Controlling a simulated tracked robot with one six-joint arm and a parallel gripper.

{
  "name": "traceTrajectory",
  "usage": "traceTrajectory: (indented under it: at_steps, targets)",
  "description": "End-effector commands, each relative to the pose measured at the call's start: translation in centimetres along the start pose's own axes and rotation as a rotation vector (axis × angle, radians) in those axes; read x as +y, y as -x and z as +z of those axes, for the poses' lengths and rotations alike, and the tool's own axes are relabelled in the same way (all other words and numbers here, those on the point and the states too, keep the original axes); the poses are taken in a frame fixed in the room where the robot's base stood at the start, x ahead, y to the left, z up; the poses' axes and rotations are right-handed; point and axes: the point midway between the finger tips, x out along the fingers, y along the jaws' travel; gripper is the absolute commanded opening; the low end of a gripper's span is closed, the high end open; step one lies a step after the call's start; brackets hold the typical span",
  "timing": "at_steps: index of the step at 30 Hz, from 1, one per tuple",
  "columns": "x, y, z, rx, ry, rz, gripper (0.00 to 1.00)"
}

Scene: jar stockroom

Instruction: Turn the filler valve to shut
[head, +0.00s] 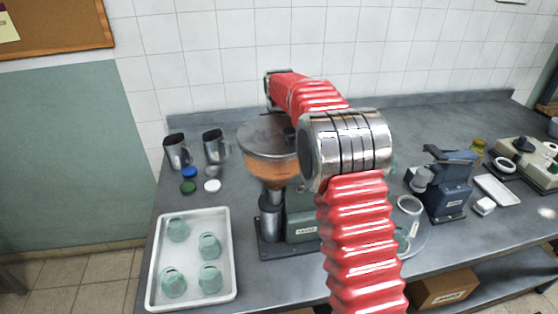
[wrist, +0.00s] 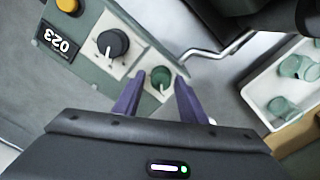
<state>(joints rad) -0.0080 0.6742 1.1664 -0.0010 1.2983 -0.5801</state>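The filler has a round hopper of orange contents (head: 265,165) above a grey-green body (head: 302,228) in the head view. My arm hides part of it, and my gripper is hidden there. The wrist view shows a grey-green panel (wrist: 88,62) with an upside-down "023" label, apparently the filler's. It carries a black knob with a white pointer mark (wrist: 112,43) and a smaller green knob (wrist: 160,77). I cannot tell which is the valve. My gripper (wrist: 160,79) is open, its two purple fingers on either side of the green knob; contact is unclear.
A white tray (head: 225,276) with several green jars stands at the left front. Metal jugs (head: 177,151) and small lids (head: 188,187) stand behind it. A dark blue machine (head: 450,185) stands to the right. In the wrist view, a bent metal rod (wrist: 215,50) runs beside the panel.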

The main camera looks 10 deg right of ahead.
Motion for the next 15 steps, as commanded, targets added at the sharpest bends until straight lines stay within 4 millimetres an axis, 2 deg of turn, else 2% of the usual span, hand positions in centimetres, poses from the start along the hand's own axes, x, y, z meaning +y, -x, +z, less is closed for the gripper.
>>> traceTrajectory:
  at_steps: [10,15]
  targets:
    - [-0.1,0.0,0.0,-0.001,0.000,-0.002,0.43]
    - [-0.1,1.0,-0.1,0.000,0.000,-0.001,0.43]
